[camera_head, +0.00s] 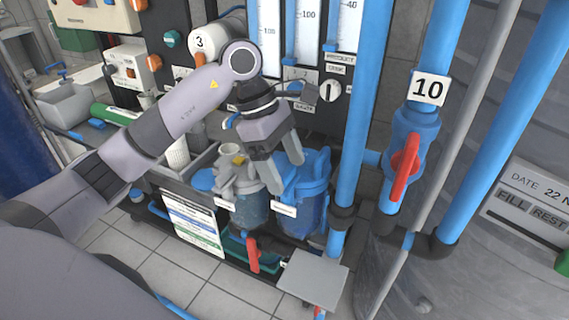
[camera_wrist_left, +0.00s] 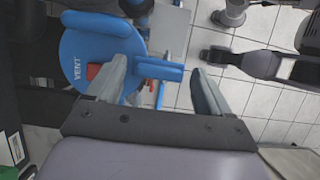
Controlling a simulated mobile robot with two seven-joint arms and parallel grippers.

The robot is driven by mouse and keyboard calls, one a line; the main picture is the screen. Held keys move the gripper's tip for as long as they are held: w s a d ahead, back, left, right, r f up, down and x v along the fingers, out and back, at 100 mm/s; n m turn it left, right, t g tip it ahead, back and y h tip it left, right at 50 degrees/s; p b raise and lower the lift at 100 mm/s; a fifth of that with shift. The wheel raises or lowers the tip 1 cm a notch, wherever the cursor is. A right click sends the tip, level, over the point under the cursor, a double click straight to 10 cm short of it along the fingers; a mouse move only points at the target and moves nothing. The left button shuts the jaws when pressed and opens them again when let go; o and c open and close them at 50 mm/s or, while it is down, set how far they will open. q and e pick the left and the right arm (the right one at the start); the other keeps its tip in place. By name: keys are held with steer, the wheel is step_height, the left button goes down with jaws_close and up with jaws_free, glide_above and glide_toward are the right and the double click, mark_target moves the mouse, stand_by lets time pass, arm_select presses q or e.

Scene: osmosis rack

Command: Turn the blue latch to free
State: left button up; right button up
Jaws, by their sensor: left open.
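A blue round lid marked VENT (camera_wrist_left: 95,45) fills the upper left of the left wrist view. A blue bar (camera_wrist_left: 160,69), which looks like the latch, sticks out from its edge. My left gripper (camera_wrist_left: 158,68) is open, with one finger on each side of this bar; contact is not clear. In the head view my left gripper (camera_head: 284,172) points down over the blue housing (camera_head: 311,205). There the latch cannot be made out behind the fingers.
A grey housing (camera_head: 247,207) stands left of the blue one. A red-handled valve (camera_head: 405,165) and blue pipe (camera_head: 361,100) rise at right. A red lever (camera_head: 252,254) and grey plate (camera_head: 313,277) are below.

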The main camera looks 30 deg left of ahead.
arm_select(q)
steer(key=shift+f, duration=0.1)
arm_select(e)
steer(key=shift+w, duration=0.1)
arm_select(q)
steer(key=c, duration=1)
steer(key=shift+c, duration=0.2)
arm_select(e)
steer(key=shift+a, duration=0.1)
